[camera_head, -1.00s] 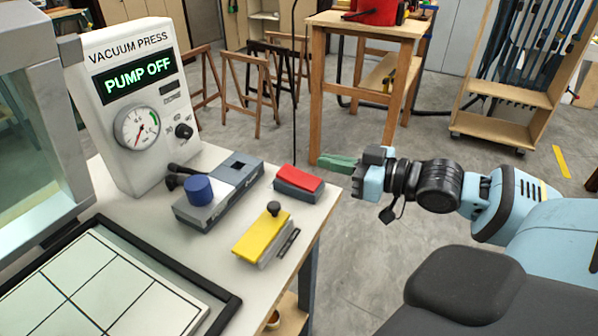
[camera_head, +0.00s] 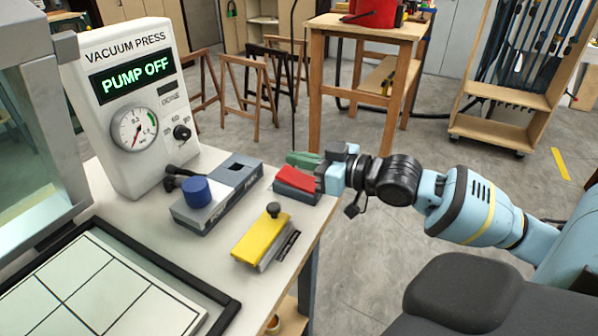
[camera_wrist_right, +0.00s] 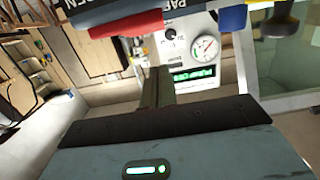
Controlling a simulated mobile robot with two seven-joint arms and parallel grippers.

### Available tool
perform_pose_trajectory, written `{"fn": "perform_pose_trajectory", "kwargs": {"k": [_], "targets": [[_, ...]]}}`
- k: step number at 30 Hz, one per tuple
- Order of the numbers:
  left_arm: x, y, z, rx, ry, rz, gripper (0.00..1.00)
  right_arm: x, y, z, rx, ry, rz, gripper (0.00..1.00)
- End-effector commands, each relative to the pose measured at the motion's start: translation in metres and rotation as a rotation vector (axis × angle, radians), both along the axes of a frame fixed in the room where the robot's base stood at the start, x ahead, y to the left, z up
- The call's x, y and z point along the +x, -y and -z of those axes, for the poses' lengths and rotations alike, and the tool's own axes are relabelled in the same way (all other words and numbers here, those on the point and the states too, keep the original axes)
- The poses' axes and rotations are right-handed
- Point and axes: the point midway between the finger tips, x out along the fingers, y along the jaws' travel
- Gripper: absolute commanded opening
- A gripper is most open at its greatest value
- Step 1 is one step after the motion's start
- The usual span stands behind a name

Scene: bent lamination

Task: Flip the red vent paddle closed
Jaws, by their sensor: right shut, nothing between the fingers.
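The red vent paddle (camera_head: 297,178) sits on a small grey block near the right edge of the white table. It appears tilted in the head view, and its right part is hidden by my right gripper. My right gripper (camera_head: 303,160) is shut and empty, with its green fingers just behind the paddle. I cannot tell whether they touch it. In the right wrist view, the red paddle (camera_wrist_right: 126,24) is at the top left, and the closed fingers (camera_wrist_right: 156,86) point toward the vacuum press. My left gripper is not in view.
A yellow paddle (camera_head: 261,236) with a black knob stands in front of the red one. A grey unit with a blue knob (camera_head: 197,191) is to its left. The vacuum press panel (camera_head: 133,110) reads PUMP OFF. Floor is open right of the table.

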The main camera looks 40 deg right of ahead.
Motion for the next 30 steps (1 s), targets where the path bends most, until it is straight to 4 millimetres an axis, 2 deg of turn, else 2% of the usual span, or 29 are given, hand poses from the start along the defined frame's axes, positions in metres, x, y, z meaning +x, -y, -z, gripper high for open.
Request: {"fn": "perform_pose_trajectory", "kwargs": {"k": [1,3,9,21,29,30], "targets": [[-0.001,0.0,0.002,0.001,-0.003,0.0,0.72,0.0,0.0,0.012,0.001,-0.007,0.0,0.0],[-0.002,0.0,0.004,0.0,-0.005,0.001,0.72,0.001,-0.001,0.02,0.002,-0.006,0.001,0.0],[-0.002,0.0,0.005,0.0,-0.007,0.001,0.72,0.003,-0.002,0.031,0.001,-0.004,0.0,0.0],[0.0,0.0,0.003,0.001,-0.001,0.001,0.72,0.003,-0.002,0.032,-0.001,-0.006,0.0,0.0],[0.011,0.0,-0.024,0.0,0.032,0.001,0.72,0.006,-0.002,0.03,-0.035,-0.081,0.0,0.0],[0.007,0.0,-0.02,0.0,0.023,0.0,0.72,0.006,-0.003,0.035,-0.034,-0.084,-0.001,0.0]]}}
